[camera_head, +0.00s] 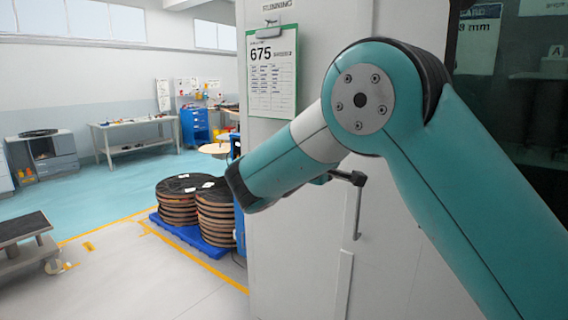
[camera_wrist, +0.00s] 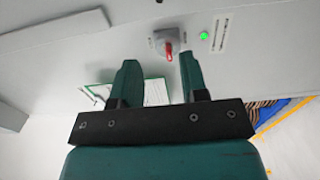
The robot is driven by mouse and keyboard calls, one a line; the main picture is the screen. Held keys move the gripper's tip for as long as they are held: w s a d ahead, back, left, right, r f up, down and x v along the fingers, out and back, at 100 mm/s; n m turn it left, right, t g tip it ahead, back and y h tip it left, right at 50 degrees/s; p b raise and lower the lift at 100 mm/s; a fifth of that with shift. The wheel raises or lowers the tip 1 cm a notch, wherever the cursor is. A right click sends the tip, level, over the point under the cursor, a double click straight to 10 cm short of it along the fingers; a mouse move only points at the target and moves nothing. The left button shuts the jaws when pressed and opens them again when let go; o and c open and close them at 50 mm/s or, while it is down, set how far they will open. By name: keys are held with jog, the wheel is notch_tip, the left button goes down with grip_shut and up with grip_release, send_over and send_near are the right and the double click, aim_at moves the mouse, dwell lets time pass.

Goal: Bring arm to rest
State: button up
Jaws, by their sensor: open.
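My teal arm rises from the lower right in the camera_head view, bends at a round grey-capped elbow and slants down to the left in front of a grey cabinet (camera_head: 290,230). The end of my arm is not clearly shown there. In the camera_wrist view my gripper (camera_wrist: 160,72) is open, its two teal fingers apart with nothing between them. Beyond the fingertips is a grey panel (camera_wrist: 90,55) with a red-handled switch (camera_wrist: 169,52) and a lit green lamp (camera_wrist: 203,36). How far the fingers are from the panel, I cannot tell.
A clipboard marked 675 (camera_head: 272,75) hangs on the cabinet, near a dark door handle (camera_head: 357,205). Stacked reels (camera_head: 177,205) stand on a blue pallet (camera_head: 205,246) at left. A cart (camera_head: 24,230) is at far left. Open floor (camera_head: 120,275) lies between them.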

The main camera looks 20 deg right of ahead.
jog(key=s+a+f+m+g+y, duration=0.2)
jog(key=s+a+f+g+y, duration=0.2)
jog(key=s+f+y, duration=0.5)
jog(key=s+a+g+y, duration=0.3)
jog(key=s+a+y, duration=0.1)
jog(key=s, duration=0.9)
jog(key=s+a+n+g+y, duration=0.1)
jog(key=s+a+g+y, duration=0.3)
jog(key=s, duration=1)
jog(key=shift+s+a+f+y, duration=0.2)
jog(key=shift+a+f+y, duration=0.15)
jog(key=shift+a+y, duration=0.45)
